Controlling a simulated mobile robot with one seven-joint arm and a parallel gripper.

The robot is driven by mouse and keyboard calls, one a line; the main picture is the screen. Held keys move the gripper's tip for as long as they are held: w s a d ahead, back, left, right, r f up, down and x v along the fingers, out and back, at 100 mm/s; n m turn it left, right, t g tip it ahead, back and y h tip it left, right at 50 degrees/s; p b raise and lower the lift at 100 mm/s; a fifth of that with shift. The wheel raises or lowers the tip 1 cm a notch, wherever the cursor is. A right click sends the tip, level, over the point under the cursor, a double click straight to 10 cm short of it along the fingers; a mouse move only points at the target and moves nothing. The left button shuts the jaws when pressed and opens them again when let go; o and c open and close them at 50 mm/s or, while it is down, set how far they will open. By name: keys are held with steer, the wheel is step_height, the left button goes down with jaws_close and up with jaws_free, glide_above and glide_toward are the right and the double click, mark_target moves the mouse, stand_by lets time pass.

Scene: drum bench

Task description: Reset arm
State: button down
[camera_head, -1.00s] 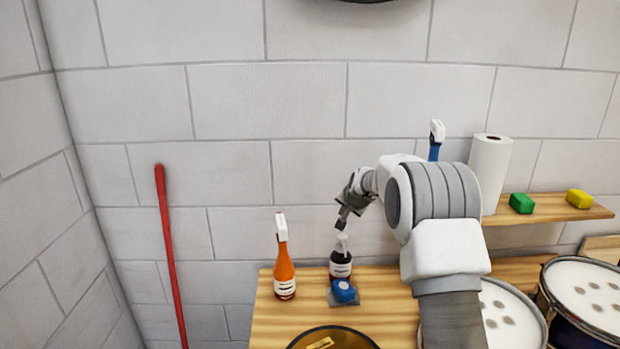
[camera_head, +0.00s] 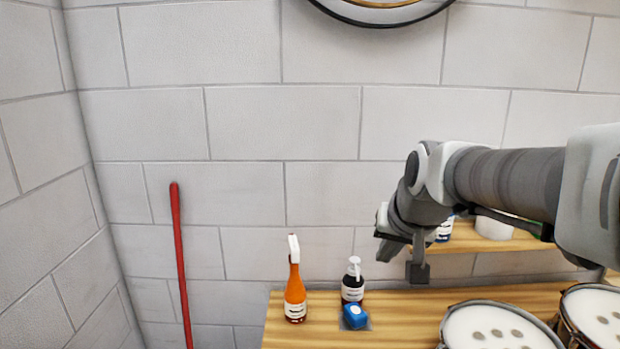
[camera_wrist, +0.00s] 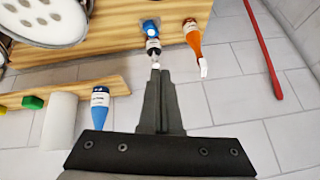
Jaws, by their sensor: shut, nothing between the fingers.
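My gripper (camera_head: 418,272) hangs in front of the wall, above the bench and to the right of the dark pump bottle. It is shut and empty; in the wrist view its fingers (camera_wrist: 157,78) are pressed together. My arm reaches in from the right edge of the head view, bent at the wrist. The gripper appears clear of the bottles, and nothing is held.
Drums (camera_head: 500,330) are at right. A shelf (camera_head: 480,240) behind my arm holds a blue bottle (camera_wrist: 99,110) and paper roll (camera_wrist: 58,120).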

steer(key=s+f+n, duration=0.1)
steer(key=s+f, duration=0.1)
steer(key=s, duration=0.7)
steer(key=s+d+f+n+g, duration=0.1)
steer(key=s+f, duration=0.1)
steer(key=s, duration=0.8)
steer(key=shift+s+f+h, duration=0.3)
steer(key=shift+f+h, duration=0.1)
